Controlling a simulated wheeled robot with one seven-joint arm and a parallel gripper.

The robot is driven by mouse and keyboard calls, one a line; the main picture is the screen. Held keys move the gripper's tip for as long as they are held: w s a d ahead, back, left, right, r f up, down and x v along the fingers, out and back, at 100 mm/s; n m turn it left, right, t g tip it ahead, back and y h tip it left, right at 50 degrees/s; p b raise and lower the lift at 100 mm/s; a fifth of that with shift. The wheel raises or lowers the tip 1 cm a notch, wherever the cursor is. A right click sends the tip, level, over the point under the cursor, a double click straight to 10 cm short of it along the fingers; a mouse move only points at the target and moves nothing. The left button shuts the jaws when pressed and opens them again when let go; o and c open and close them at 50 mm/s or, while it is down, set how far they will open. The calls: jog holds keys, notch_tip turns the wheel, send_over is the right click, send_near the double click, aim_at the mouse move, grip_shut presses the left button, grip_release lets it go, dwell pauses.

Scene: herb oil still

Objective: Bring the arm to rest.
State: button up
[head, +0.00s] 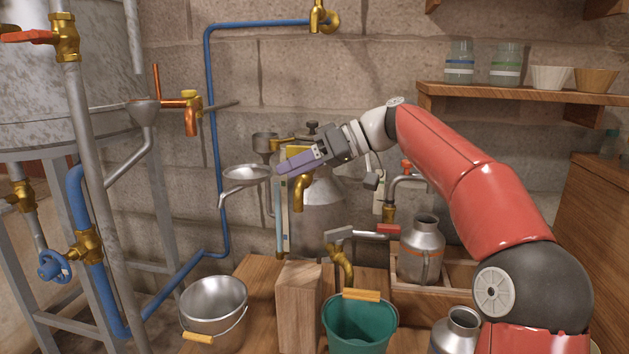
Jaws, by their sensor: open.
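My red arm reaches in from the right side of the head view and bends toward the middle. My gripper (283,170) is at its end, pointing left and slightly down, with purple-grey fingers. It is open, and nothing shows held in it. The fingers are seen side-on, so the gap between them is hard to make out.
A steel bucket (213,301), a wooden block (299,305) and a green bucket (359,325) stand below. A metal can (421,250) sits in a wooden crate at right. A blue pipe (213,130) runs up the wall. A shelf (520,94) with jars and bowls is at upper right.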

jog(key=s+d+f+m+t+h+p, duration=0.1)
jog(key=s+d+f+m+h, duration=0.3)
jog(key=s, duration=0.6)
jog(key=s+d+f+m+t+h+p, duration=0.2)
jog(key=s+d+f+m+h+p, duration=0.1)
jog(key=s+d+f, duration=0.4)
jog(key=s+d+f+m+t+h+p, duration=0.2)
jog(key=s+d+f+m+h, duration=0.3)
jog(key=s, duration=0.8)
jog(key=d+h+p, duration=0.1)
jog(key=d, duration=0.1)
jog(key=shift+s+d+f, duration=0.25)
jog(key=shift+d, duration=0.05)
jog(key=shift+w+r, duration=0.1)
